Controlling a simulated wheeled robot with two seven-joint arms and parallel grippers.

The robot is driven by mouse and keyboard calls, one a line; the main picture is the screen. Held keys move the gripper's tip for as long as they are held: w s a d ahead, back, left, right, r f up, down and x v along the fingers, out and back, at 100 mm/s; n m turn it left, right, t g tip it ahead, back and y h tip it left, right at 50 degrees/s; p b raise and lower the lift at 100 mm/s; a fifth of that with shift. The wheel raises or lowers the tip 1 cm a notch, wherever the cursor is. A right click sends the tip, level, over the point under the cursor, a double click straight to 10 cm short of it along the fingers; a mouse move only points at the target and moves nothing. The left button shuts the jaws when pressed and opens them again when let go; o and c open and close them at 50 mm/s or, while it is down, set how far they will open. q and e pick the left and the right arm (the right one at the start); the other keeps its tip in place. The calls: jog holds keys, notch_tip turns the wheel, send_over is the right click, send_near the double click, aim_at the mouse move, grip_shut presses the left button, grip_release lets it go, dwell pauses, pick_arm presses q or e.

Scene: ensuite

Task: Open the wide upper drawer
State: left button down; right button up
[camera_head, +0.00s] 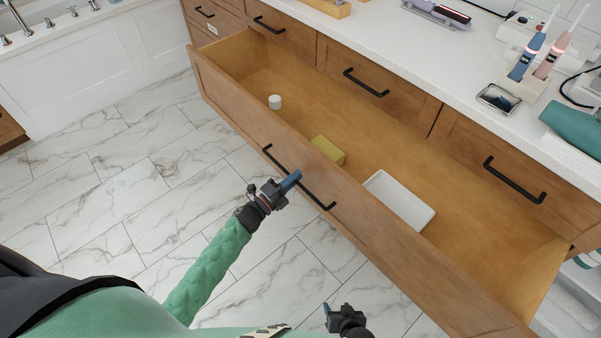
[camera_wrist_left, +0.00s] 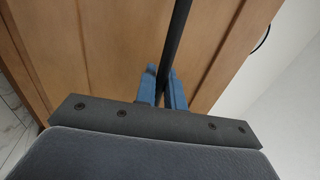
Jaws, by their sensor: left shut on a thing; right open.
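The wide upper drawer (camera_head: 370,245) is pulled far out of the wooden cabinet in the head view, its inside showing. A long black bar handle (camera_head: 320,197) runs along its front. My left gripper (camera_head: 291,181) is at the middle of this handle. In the left wrist view its blue fingers (camera_wrist_left: 165,88) are shut on the black bar (camera_wrist_left: 178,45), against the wooden drawer front (camera_wrist_left: 115,45). My right gripper (camera_head: 335,312) is low in the head view, over the floor, apart from the drawer; it is open and empty.
Inside the drawer are a white-capped container (camera_head: 275,102), a yellow-green box (camera_head: 328,150) and a white tray (camera_head: 427,217). Toothbrushes (camera_head: 527,57) and a teal item (camera_head: 572,130) stand on the white counter (camera_head: 400,45). The marble floor (camera_head: 120,170) at left is clear.

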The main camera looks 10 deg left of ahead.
pick_arm(q)
jog(key=shift+s+a, duration=0.2)
jog(key=shift+s, duration=0.05)
jog(key=c, duration=1.8)
grip_release()
jog(key=shift+c, duration=0.2)
jog(key=v, duration=0.7)
jog(key=shift+s+a, duration=0.25)
jog(key=shift+s, duration=0.05)
jog(key=shift+f, duration=0.15)
